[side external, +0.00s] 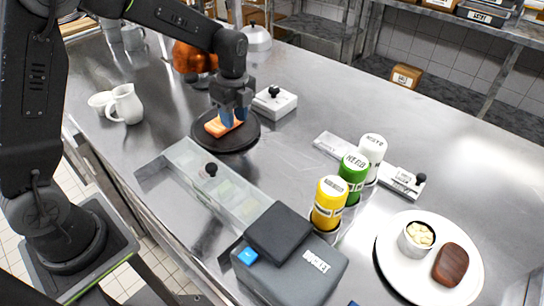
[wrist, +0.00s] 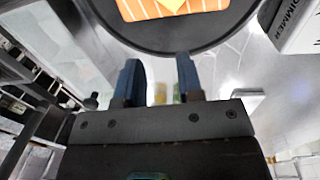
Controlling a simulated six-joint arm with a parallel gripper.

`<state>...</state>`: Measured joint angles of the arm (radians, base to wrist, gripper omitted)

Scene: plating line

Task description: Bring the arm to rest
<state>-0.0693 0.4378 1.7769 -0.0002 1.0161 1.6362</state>
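My gripper (side external: 234,117) is over the dark round plate (side external: 240,142), its fingertips close to the orange salmon piece (side external: 215,127). In the wrist view the two blue fingers of my gripper (wrist: 160,72) stand apart with nothing held between them. The salmon (wrist: 140,9), striped with white and with a yellow piece on top, lies on the dark plate (wrist: 235,32) beyond the fingertips. The exact height of the fingers above the plate is hard to tell.
A white box with a black knob (side external: 273,103) stands right beside the plate. A clear-lidded container (side external: 225,185), bottles (side external: 328,203) and a white plate (side external: 394,272) with a cup and brown patty stand nearer the front. A white jug (side external: 126,104) is left. Open counter lies right.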

